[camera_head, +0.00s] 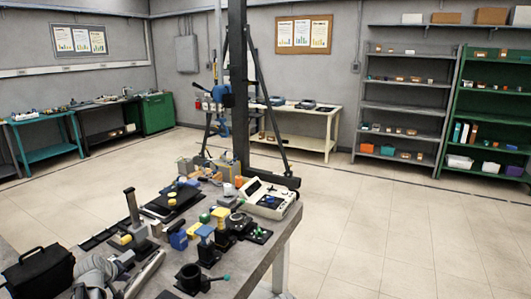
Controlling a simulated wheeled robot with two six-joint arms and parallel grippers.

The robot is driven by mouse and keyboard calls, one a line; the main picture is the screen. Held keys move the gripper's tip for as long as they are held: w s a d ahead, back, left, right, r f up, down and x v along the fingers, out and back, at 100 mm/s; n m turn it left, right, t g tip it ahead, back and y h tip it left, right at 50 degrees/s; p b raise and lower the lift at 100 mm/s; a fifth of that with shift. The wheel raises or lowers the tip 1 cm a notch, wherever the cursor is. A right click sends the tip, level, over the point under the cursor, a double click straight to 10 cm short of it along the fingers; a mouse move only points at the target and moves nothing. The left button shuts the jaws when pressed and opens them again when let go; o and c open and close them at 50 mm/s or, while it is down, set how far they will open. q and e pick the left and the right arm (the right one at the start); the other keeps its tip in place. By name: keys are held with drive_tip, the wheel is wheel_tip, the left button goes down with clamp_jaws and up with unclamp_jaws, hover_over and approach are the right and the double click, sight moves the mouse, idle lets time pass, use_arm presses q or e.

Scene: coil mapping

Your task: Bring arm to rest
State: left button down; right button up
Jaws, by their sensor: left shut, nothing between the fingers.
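My left arm comes in at the lower left corner. Its gripper (128,270) is grey, low over the near left part of the workbench (262,262), and shut with nothing seen between its fingers. The picture's bottom edge cuts off part of it. Whether it touches the bench top cannot be told. My right gripper does not show.
A tall black column (238,90) rises behind. Floor at right (385,240) is clear.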

use_arm(q)
drive_tip(key=s+d+m, duration=0.1)
drive_tip(key=d, duration=0.4)
drive_tip(key=d+f+m+g+h, duration=0.1)
drive_tip(key=d, duration=0.5)
drive_tip(key=s+d+m+g, duration=0.1)
drive_tip(key=d+m, duration=0.1)
drive_tip(key=d, duration=0.3)
drive_tip(key=shift+s+d+f, duration=0.15)
drive_tip(key=shift+s+f, duration=0.15)
drive_tip(key=shift+f, duration=0.1)
drive_tip(key=s+d+m+g, duration=0.1)
drive_tip(key=d, duration=0.2)
drive_tip(key=s+d+m, duration=0.1)
drive_tip(key=s+d, duration=0.1)
drive_tip(key=d, duration=0.2)
drive_tip(key=s+d+f+m+g+p, duration=0.1)
drive_tip(key=s+d, duration=0.1)
drive_tip(key=d, duration=0.1)
drive_tip(key=shift+d+g+h, duration=0.3)
drive_tip(key=shift+h, duration=0.1)
drive_tip(key=s+d+m+g+y, duration=0.2)
drive_tip(key=s+d+m, duration=0.4)
drive_tip(key=s+d, duration=0.8)
drive_tip(key=shift+s+f+g+p, duration=0.15)
drive_tip(key=shift+s+g+p, duration=0.2)
drive_tip(key=shift+s+g, duration=0.7)
